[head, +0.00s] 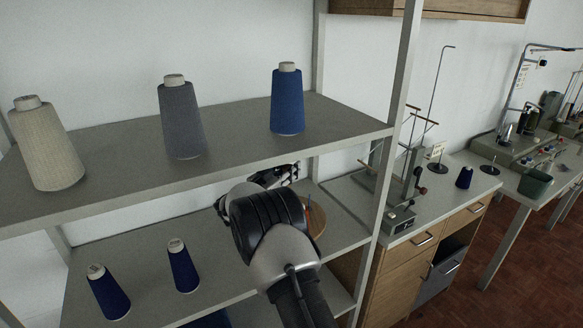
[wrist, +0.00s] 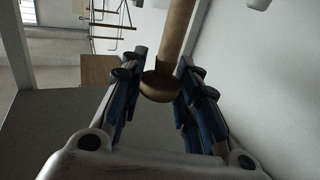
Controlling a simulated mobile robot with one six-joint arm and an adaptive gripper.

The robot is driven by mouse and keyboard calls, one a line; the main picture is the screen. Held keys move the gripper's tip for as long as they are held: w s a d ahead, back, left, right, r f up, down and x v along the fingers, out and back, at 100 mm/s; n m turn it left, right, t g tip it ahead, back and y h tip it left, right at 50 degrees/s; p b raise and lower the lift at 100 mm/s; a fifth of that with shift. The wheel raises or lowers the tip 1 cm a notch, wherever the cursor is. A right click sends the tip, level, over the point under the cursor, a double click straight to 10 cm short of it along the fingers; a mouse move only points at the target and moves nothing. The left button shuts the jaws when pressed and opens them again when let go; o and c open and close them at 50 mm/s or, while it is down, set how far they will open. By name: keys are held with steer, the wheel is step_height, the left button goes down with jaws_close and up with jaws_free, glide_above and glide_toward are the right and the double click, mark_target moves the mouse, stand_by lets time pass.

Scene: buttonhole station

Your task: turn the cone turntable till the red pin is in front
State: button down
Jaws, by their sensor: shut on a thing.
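The cone turntable (head: 317,222) is a round wooden disc on the middle shelf, mostly hidden behind my arm. A small part of the red pin (head: 308,202) shows just right of my wrist. My gripper (wrist: 161,78) has its blue-padded fingers on both sides of a brown round-ended peg (wrist: 160,88) in the wrist view and is shut on it. In the head view my gripper (head: 288,173) is partly hidden by my wrist, beyond it and below the upper shelf. How the peg joins the turntable cannot be seen.
The upper shelf (head: 235,152) holds cream, grey and blue cones above my arm. Two dark blue cones (head: 183,266) stand on the middle shelf to the left. A shelf post (head: 385,180) rises to the right. A bench (head: 445,205) with a winding machine stands beyond it.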

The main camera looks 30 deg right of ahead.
steer(key=shift+r, duration=0.2)
steer(key=c, duration=1.2)
jaws_free()
steer(key=shift+f, duration=0.1)
steer(key=shift+o, duration=0.2)
steer(key=v, duration=1.2)
steer(key=shift+f, duration=0.1)
